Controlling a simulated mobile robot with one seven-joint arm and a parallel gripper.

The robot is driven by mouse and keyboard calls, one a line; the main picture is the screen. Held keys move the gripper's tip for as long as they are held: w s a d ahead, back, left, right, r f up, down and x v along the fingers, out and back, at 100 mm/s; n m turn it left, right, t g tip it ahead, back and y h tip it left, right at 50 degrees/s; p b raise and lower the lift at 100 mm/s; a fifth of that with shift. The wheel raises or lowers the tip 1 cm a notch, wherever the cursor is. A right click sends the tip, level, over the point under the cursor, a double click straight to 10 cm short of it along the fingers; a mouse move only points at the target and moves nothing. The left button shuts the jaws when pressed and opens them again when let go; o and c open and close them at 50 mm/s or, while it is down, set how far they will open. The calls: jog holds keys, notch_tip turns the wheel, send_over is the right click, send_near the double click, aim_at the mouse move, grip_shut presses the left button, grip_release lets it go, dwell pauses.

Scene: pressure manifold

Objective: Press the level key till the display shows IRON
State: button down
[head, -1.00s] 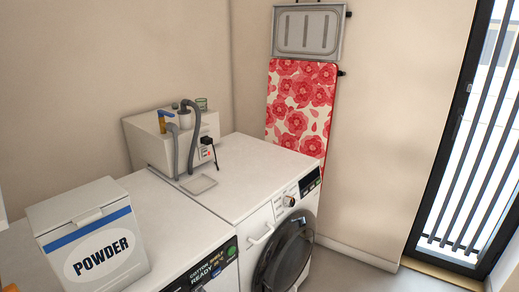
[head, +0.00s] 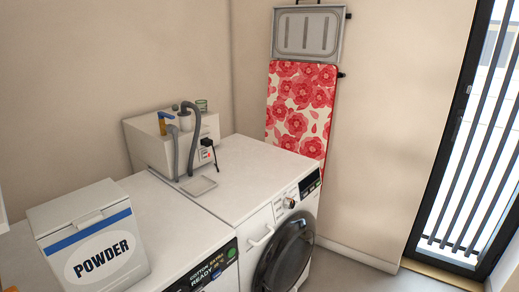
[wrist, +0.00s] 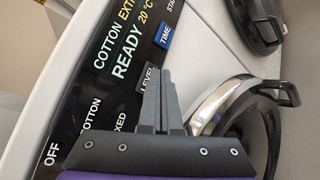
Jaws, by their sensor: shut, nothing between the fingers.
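The washer's dark display (wrist: 125,50) reads COTTON, EXTRA, READY and 20 °C in the wrist view; it does not read IRON. It also shows at the bottom of the head view (head: 207,268). The grey key labelled LEVEL (wrist: 149,77) lies beside the display text and is partly hidden by my fingers. My gripper (wrist: 158,72) is shut and empty, its fingertips at the right edge of that key. I cannot tell whether they touch it. The blue TIME key (wrist: 166,34) is just beyond the fingertips. My gripper is not seen in the head view.
A round chrome-rimmed door (wrist: 230,95) lies close to the right of my fingers. In the head view, a POWDER box (head: 90,240) stands on the near washer, and a second machine with a dark round door (head: 287,255) stands beyond it.

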jog(key=s+d+p, duration=0.1)
jog(key=s+d, duration=0.3)
jog(key=shift+d+p, duration=0.3)
dwell(0.6)
